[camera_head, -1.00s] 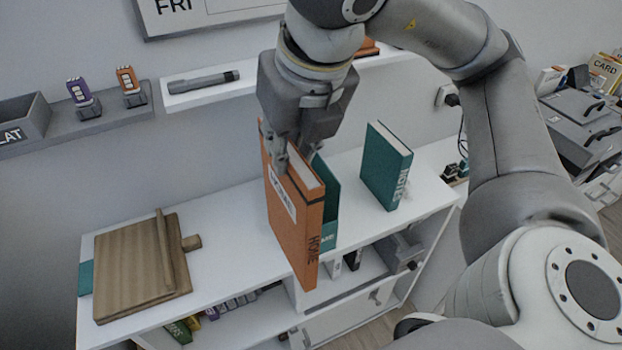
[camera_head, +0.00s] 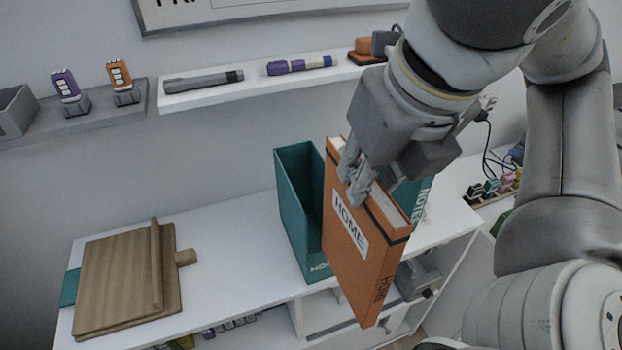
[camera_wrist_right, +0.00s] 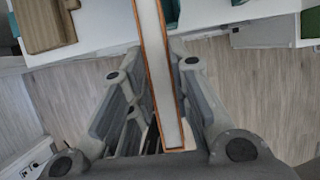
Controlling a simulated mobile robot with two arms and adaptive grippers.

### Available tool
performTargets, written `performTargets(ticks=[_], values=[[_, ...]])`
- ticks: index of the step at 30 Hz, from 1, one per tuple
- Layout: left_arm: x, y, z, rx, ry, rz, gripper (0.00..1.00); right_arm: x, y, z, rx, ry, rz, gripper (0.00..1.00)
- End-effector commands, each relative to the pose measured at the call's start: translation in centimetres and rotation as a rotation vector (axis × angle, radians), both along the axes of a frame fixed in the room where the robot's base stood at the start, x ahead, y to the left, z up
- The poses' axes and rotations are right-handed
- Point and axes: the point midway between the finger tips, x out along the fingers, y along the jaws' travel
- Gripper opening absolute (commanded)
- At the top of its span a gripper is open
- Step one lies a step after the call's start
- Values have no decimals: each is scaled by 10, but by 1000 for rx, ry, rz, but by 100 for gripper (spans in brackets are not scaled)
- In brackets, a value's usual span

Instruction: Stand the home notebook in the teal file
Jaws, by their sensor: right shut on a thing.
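The home notebook (camera_head: 357,245) is orange with a white HOME label and hangs upright, slightly tilted, in my right gripper (camera_head: 357,180). The gripper is shut on its top edge. In the right wrist view the notebook (camera_wrist_right: 163,75) runs between the fingers (camera_wrist_right: 160,100). The teal file (camera_head: 300,205) stands open-topped on the white desk, just left of the notebook. The notebook is outside the file and hides part of its right side. The lower end of the notebook hangs at the desk's front edge. My left gripper is not in view.
A teal NOTES book (camera_head: 423,200) stands behind the notebook, partly hidden. A wooden board (camera_head: 125,280) lies on the left of the desk (camera_head: 225,240). A wall shelf (camera_head: 215,97) holds a grey torch (camera_head: 203,82) and a purple one (camera_head: 298,66). The desk between board and file is clear.

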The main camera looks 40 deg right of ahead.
Motion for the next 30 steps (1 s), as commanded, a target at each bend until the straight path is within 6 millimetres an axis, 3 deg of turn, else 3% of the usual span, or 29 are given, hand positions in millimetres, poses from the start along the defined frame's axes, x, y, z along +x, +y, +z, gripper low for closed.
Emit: performTargets(ticks=[12, 24, 30], values=[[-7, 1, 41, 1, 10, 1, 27, 44, -11, 5, 2, 4, 0, 0], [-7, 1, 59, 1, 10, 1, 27, 62, -16, 3, -1, 0, -1, 0], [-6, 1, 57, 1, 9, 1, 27, 86, -22, 1, 1, 1, -3, 0]])
